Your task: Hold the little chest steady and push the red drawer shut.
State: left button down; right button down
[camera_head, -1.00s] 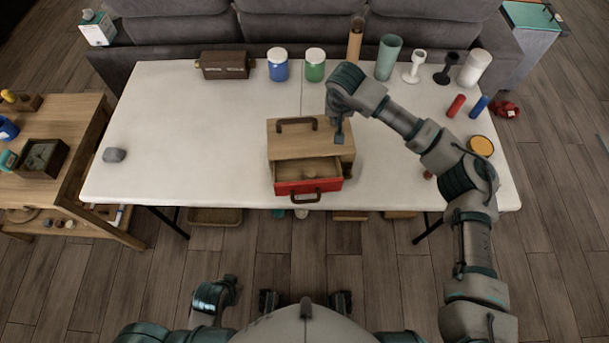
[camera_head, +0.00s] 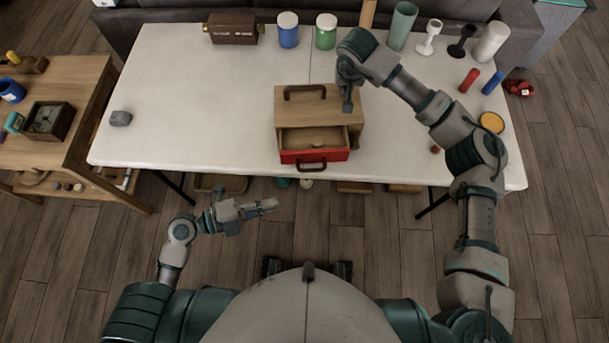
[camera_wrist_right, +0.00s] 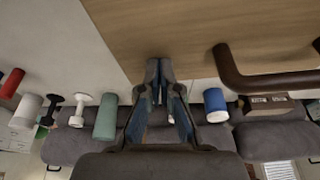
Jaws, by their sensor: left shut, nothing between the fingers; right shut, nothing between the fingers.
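The little wooden chest (camera_head: 343,104) stands near the front edge of the white table, with a dark handle (camera_head: 305,92) on top. Its red drawer (camera_head: 315,156) is pulled out towards me, with a dark handle (camera_head: 312,167) on its front and a small pale object inside. My right gripper (camera_head: 348,107) is shut and empty at the chest's right side; I cannot tell whether it touches. In the right wrist view its fingertips (camera_wrist_right: 159,66) overlap the edge of the wooden top (camera_wrist_right: 185,30). My left gripper (camera_head: 270,204) is shut and empty, in front of the table, below and left of the drawer.
Along the back of the white table (camera_head: 200,110) stand a brown box (camera_head: 231,28), blue jar (camera_head: 288,30), green jar (camera_head: 326,31) and several cylinders. A grey stone (camera_head: 120,118) lies at the left. The table left of the chest is clear.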

aim_at(313, 146)
jog(key=shift+s+f, duration=0.15)
jog(key=shift+f, duration=0.25)
pick_arm(q)
jog(key=w+d+m, duration=0.1)
jog(key=w+d, duration=0.6)
jog(key=d, duration=0.1)
jog(key=shift+w+d+h, duration=0.25)
jog(key=shift+w+h, duration=0.05)
jog(key=shift+w, duration=0.1)
jog(key=w, duration=0.5)
jog(key=w+a, duration=0.1)
jog(key=w, duration=0.2)
jog(key=shift+w, duration=0.25)
jog(key=shift+a, duration=0.1)
pick_arm(e)
jog(key=shift+s+a, duration=0.1)
